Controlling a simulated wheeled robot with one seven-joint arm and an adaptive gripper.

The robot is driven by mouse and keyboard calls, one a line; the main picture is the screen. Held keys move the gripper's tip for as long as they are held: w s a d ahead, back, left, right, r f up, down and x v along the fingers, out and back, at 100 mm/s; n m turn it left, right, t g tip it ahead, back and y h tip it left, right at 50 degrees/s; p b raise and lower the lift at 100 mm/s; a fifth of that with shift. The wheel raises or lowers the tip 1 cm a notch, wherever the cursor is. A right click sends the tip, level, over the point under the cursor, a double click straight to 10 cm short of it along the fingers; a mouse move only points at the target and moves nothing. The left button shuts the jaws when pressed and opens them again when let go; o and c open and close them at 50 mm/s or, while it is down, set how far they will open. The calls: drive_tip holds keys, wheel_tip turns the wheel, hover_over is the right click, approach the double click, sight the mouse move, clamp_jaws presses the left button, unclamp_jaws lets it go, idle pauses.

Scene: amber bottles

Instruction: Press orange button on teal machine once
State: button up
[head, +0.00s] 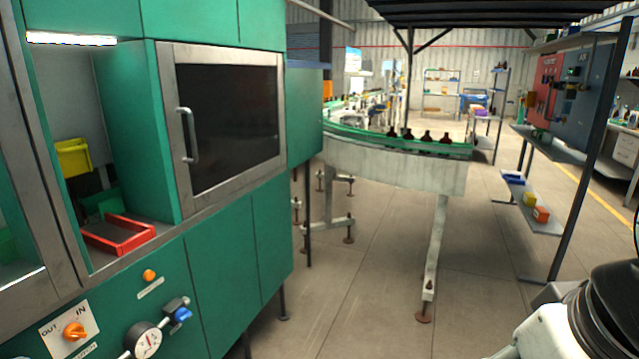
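The teal machine (221,249) fills the left side of the head view. A small round orange button (149,275) sits on its lower front panel, with a small white label just below it. An orange rotary knob (75,331) on a white plate marked OUT and IN is to the button's lower left. A round pressure gauge (147,343) and a blue-handled valve (181,314) are below the button. My gripper is not in view. Part of my arm shows at the lower right, far from the button and not touching the machine.
A dark-windowed door (235,125) with a vertical handle is on the machine. A red tray (120,234) lies in its open bay. A curved conveyor (394,166) carries several amber bottles behind. A shelf rack (541,209) stands right. The floor (376,290) between is clear.

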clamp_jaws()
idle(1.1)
